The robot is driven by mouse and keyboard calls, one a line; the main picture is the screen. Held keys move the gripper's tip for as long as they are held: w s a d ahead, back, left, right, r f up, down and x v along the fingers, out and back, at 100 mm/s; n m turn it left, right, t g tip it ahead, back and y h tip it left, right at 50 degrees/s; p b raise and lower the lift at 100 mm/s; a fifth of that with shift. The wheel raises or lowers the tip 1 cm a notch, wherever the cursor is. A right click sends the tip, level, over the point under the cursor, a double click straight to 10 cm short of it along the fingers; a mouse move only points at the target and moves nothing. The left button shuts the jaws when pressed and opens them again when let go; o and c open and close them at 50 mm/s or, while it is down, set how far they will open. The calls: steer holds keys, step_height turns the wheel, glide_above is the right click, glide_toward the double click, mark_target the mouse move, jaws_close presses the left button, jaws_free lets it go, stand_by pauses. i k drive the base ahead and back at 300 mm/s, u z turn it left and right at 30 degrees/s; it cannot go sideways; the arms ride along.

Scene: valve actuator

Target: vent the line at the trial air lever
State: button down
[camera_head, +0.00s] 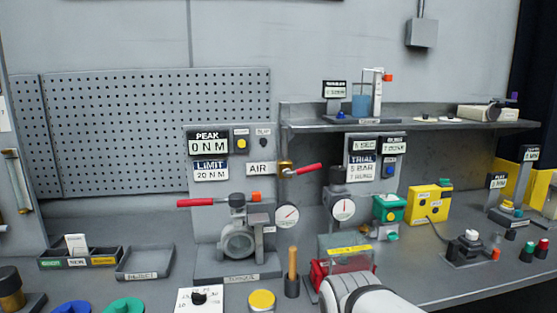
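A lever with a red handle (308,169) sticks out to the right from a brass valve body (285,169), tilted slightly upward. The valve is beside a white sign reading AIR (261,169). To its right is a panel with a blue TRIAL sign reading 5 BAR (362,164). A round dial gauge (343,209) sits below that panel, and a second gauge (288,216) is lower left of it; their readings are too small to tell. A white link of my arm enters at the bottom centre. My gripper is not visible, and nothing of mine touches the lever.
A torque stand (238,241) with a long red-gripped bar (196,203) is left of the valve. A clear-covered red box (348,260) and a wooden-handled tool (292,263) stand below it. A shelf (420,126) runs above right. Space right before the lever looks clear.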

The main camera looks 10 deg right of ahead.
mark_target(287, 172)
steer(key=z, duration=0.05)
steer(key=i, duration=0.9)
steer(key=u, duration=0.05)
